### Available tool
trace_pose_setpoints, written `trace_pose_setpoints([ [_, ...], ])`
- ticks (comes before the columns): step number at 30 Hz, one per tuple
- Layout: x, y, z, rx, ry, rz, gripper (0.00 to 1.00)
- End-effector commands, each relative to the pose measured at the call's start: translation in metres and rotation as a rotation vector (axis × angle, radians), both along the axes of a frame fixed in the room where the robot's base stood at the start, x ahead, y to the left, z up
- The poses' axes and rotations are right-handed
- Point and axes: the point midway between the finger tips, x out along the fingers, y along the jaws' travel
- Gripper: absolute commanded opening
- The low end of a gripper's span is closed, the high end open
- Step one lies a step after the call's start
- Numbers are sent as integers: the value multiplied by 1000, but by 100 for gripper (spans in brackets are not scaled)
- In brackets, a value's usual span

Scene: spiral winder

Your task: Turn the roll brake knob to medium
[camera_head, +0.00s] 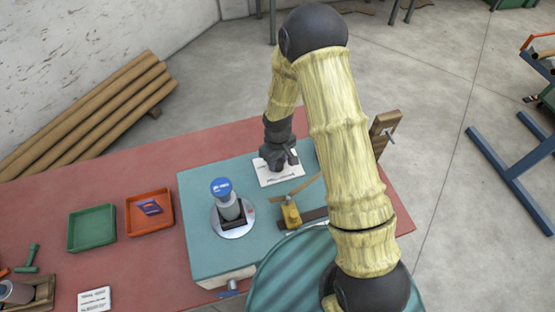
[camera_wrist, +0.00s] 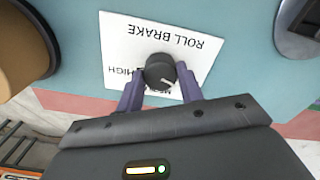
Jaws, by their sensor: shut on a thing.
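The roll brake knob (camera_wrist: 158,70) is a dark round knob with a pale pointer line, on a white card (camera_wrist: 128,36). The card reads ROLL BRAKE and HIGH, upside down in the wrist view; other lettering is partly covered. The pointer line runs toward the lower right there. My gripper (camera_wrist: 160,86) is shut on the knob, a purple finger on either side. In the head view my gripper (camera_head: 279,158) is over the white card (camera_head: 284,176) on the teal machine top (camera_head: 205,255). It hides the knob there.
A blue-topped post (camera_head: 222,190) stands left of the card. A yellow block (camera_head: 291,214) with a wooden arm is just below the card. A red tray (camera_head: 133,217) and a green tray (camera_head: 92,228) lie on the red table (camera_head: 135,270).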

Motion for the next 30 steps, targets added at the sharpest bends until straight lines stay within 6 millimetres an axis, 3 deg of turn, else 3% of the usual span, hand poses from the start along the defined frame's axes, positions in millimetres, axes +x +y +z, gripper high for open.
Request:
trace_pose_setpoints([
  [14, 0, 0, -2, 0, 0, -137, 14],
  [30, 0, 1, -1, 2, -2, -602, 14],
])
